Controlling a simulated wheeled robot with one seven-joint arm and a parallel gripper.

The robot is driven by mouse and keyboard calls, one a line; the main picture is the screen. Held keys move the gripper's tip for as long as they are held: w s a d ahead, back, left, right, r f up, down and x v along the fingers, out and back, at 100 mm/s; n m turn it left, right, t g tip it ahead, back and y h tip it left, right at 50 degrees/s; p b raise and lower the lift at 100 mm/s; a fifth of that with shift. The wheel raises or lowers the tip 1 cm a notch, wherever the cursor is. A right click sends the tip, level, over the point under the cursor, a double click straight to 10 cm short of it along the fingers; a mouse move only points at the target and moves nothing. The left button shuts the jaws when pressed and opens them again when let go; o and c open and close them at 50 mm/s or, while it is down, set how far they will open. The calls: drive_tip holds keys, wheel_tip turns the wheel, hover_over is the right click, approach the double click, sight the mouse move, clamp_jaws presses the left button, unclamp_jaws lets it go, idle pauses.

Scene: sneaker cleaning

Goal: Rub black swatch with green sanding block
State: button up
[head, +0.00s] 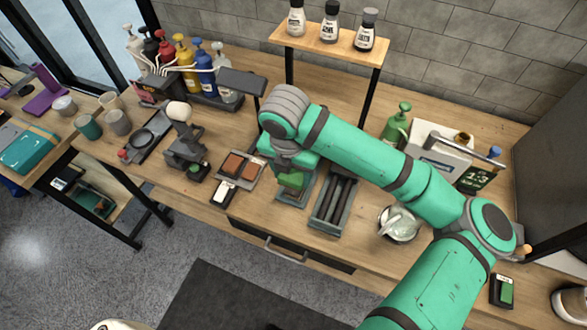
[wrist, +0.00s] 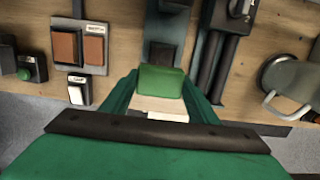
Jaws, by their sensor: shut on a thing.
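My gripper (wrist: 158,98) is shut on a green block (wrist: 160,82). In the wrist view the block shows between the green fingers, with a pale layer in front of it. In the head view the gripper (head: 291,178) is pointed down over a grey tray near the table's front edge, and the block is partly hidden by the arm. A dark rectangular piece (wrist: 162,56) lies just beyond the block in the wrist view. It may be the black swatch; I cannot tell for sure, nor whether the block touches it.
Left of my gripper is a grey board with brown swatches (head: 232,163) and a black-and-white block (head: 222,192). Right of it are a grey tray with dark rollers (head: 336,196) and a metal bowl (head: 399,223). A raised bottle shelf (head: 325,45) stands behind.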

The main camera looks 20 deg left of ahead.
drive_tip(key=shift+r, duration=1.1)
drive_tip(key=shift+s, duration=0.1)
